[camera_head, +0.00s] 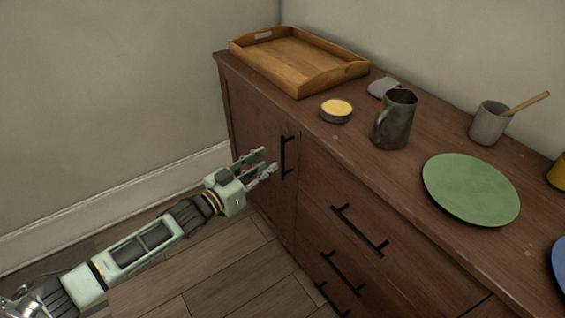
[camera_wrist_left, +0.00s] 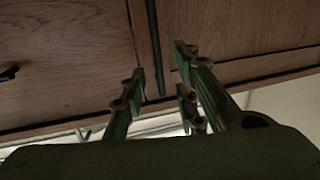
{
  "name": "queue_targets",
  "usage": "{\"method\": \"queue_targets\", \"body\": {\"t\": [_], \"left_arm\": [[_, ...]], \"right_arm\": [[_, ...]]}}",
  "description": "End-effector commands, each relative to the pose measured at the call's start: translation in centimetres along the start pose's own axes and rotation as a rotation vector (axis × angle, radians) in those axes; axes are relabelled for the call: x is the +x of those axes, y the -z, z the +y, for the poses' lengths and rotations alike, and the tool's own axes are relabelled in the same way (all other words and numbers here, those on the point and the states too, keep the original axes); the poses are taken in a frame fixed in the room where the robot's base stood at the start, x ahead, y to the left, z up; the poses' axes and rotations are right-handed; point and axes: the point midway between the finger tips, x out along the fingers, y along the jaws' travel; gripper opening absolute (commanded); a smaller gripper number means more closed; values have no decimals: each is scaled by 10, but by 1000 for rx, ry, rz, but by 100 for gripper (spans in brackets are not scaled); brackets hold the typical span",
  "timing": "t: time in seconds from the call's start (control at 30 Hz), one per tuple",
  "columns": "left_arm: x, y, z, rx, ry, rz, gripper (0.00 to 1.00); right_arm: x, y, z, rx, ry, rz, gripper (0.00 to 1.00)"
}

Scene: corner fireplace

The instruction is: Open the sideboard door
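The sideboard (camera_head: 400,258) is dark wood with a door (camera_head: 256,135) at its left end. The door looks closed and has a black vertical bar handle (camera_head: 284,158) near its right edge. My left gripper (camera_head: 268,161) is open, with its fingers pointing at the handle from the left and just short of it. In the left wrist view the open left gripper (camera_wrist_left: 163,88) shows its fingers on either side of the lower end of the handle (camera_wrist_left: 153,45). I cannot tell whether a finger touches it. My right gripper is in neither view.
On the sideboard top stand a wooden tray (camera_head: 262,66), a yellow-topped tin (camera_head: 336,110), a dark mug (camera_head: 394,119), a grey cup (camera_head: 489,123) and a green plate (camera_head: 470,188). Drawers with black handles (camera_head: 358,231) are right of the door. The floor before the door is clear except for my arm.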

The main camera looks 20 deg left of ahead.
Motion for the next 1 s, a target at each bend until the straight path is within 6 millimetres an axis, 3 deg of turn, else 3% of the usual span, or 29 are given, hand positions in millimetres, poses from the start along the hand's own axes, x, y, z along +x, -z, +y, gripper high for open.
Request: {"method": "queue_targets", "body": {"t": [0.5, 0.87, 1.0], "left_arm": [[70, 4, 1, 1, -3, 8, 28], [77, 4, 1, 1, -3, 5, 28], [77, 4, 1, 1, -3, 5, 17]], "right_arm": [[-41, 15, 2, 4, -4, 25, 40], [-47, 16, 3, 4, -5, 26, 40], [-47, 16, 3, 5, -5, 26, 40]]}}
